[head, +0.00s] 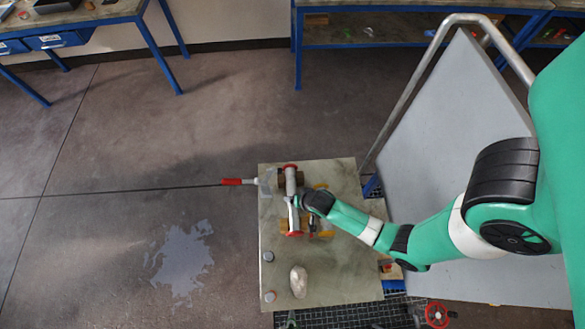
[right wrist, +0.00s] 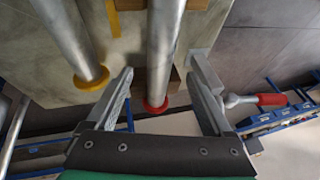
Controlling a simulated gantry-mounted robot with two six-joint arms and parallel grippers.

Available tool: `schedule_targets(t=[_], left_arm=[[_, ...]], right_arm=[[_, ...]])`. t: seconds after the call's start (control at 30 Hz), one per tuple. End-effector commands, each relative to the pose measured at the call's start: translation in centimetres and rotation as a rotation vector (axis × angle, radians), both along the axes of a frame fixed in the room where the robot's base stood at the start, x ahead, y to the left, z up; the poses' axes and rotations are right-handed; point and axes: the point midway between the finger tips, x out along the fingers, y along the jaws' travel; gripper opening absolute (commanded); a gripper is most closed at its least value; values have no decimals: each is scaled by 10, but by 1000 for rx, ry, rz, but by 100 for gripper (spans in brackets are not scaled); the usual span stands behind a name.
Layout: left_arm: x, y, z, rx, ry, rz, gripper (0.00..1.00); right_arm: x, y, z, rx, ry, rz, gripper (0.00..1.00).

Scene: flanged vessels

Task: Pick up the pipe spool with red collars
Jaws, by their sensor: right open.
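The pipe spool with red collars (head: 291,184) lies on the worktable, with one red collar at its far end and one at its near end. In the right wrist view the grey spool (right wrist: 163,45) and a red collar (right wrist: 155,104) show between my right gripper's fingers (right wrist: 162,66). A gap shows on each side, and I see no clear contact. In the head view my right gripper (head: 297,200) is at the spool, its fingers partly hidden by the wrist. A second grey pipe with a yellow collar (right wrist: 90,78) lies beside it, outside the fingers. My left gripper is not in view.
A red-handled tool (head: 231,182) sticks out over the left edge. A grey panel with a rail (head: 440,140) stands at the right.

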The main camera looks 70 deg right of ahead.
Motion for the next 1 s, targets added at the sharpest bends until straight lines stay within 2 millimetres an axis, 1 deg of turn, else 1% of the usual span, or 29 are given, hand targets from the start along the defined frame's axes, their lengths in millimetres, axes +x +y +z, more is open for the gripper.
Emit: schedule_targets(t=[0.13,0.23,0.43,0.5,0.7,0.77,0.8,0.87,1.0], left_arm=[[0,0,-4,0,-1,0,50],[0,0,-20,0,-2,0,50],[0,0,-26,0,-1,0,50],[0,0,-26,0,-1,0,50],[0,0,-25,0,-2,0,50],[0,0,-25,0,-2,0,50],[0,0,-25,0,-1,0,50],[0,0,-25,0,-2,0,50],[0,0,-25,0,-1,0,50]], right_arm=[[1,-1,-4,0,0,0,86],[5,-2,-21,0,0,0,86],[15,-9,-46,1,1,0,86],[17,-10,-49,0,-1,0,86],[17,-10,-48,0,-1,1,86],[17,-10,-48,0,-1,0,75],[17,-10,-48,0,-1,0,68],[17,-10,-48,0,-1,0,57],[17,-10,-48,0,-1,0,32]])
